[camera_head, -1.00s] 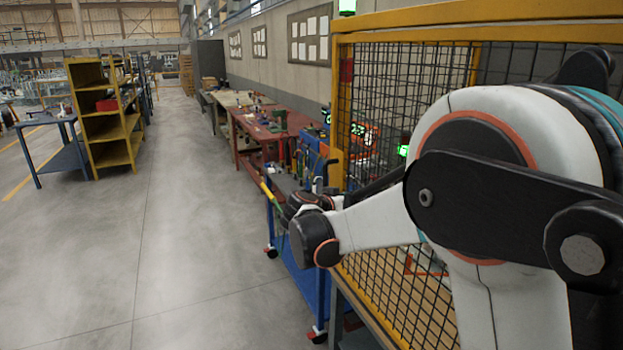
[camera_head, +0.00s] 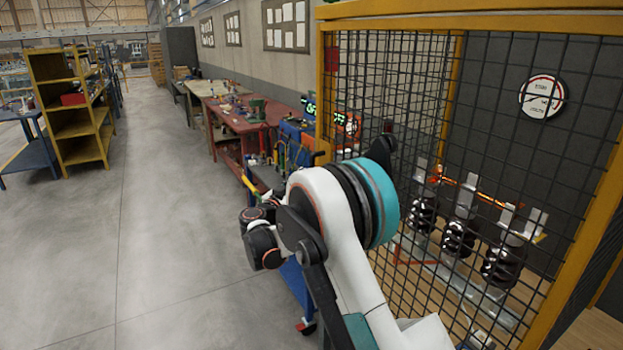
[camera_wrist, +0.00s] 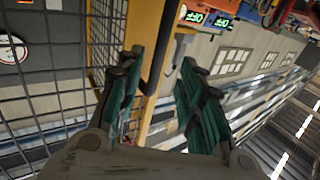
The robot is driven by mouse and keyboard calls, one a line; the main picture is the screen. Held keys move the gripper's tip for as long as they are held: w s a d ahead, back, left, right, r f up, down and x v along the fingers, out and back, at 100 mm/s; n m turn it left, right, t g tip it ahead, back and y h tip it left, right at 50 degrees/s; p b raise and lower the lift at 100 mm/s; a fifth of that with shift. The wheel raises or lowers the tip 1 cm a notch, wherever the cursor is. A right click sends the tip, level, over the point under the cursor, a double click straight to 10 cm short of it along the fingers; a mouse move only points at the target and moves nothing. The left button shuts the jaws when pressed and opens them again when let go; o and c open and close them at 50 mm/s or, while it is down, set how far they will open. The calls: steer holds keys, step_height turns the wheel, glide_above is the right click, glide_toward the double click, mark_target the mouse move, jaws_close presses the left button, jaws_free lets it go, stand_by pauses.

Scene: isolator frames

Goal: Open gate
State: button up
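The mesh panel with a yellow frame (camera_head: 460,25) fills the right of the head view. It looks closed there, but I cannot tell which part is the gate leaf, and no handle is clear. My arm crosses in front of its lower left side. My gripper (camera_wrist: 162,95) shows in the wrist view with two teal-padded fingers apart and nothing between the pads. A yellow post (camera_wrist: 150,28) with a dark strip beside it stands beyond the fingers, and mesh (camera_wrist: 55,90) lies to its left. Contact with the fence is not visible. In the head view my gripper is not clearly visible.
Behind the mesh are several stacked dark insulators (camera_head: 458,238) and a round sign (camera_head: 543,97). A blue tool cart (camera_head: 292,280) and a red workbench (camera_head: 238,118) stand left of the fence. Yellow shelving (camera_head: 72,110) is farther left. The grey floor between is clear.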

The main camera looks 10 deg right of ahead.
steer(key=b+x, duration=0.1)
steer(key=x, duration=0.7)
steer(key=shift+w+d, duration=0.2)
steer(key=shift+d, duration=0.05)
steer(key=shift+c, duration=0.6)
jaws_close()
